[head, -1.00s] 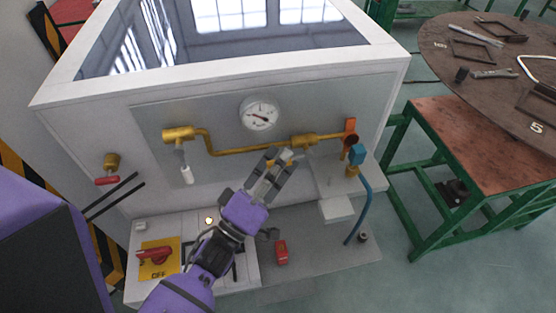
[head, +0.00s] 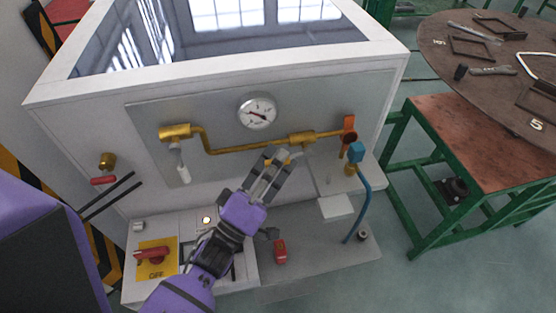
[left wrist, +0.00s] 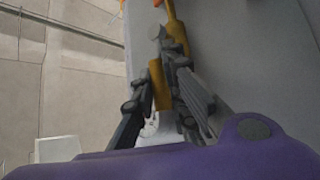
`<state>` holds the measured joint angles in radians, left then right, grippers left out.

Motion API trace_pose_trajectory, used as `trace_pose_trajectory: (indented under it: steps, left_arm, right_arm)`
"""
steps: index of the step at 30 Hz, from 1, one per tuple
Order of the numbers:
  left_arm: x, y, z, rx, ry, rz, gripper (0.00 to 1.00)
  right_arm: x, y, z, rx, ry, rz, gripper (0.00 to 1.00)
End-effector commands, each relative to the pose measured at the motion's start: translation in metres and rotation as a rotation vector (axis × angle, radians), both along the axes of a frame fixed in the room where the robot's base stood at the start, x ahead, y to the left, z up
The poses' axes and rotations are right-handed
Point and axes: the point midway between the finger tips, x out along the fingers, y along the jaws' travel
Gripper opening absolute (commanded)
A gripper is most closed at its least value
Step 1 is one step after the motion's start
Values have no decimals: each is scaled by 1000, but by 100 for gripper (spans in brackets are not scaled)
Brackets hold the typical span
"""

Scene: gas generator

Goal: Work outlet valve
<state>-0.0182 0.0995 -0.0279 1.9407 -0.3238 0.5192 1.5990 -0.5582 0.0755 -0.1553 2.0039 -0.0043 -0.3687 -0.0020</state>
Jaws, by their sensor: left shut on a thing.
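A brass valve (head: 301,139) sits on the brass pipe below and right of the round gauge (head: 257,112), on the grey front panel. My left gripper (head: 279,158) reaches up to it from below, its fingers shut on the valve's handle. The fingers hide most of the handle in the head view. In the left wrist view a yellow-brass part (left wrist: 157,85) shows between the two dark fingers (left wrist: 163,95). My right gripper is not in view.
A second brass valve (head: 175,133) with a white handle is at the panel's left. An orange lever (head: 349,123) and blue hose (head: 361,205) are at the right. A red switch (head: 152,254) sits on the lower ledge. A green-framed table (head: 470,140) stands right.

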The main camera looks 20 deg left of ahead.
Motion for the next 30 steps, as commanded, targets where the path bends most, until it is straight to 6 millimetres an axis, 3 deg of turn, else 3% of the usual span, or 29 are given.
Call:
trace_pose_trajectory:
  steps: [11,22,30]
  left_arm:
    - [1,-3,-23,-202,-130,-3,0]
    - [4,-8,-36,-405,-272,-1,0]
    - [6,-10,-38,-477,-323,-1,0]
  right_arm:
    - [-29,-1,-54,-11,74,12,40]
    - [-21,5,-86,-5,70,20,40]
    - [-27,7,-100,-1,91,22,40]
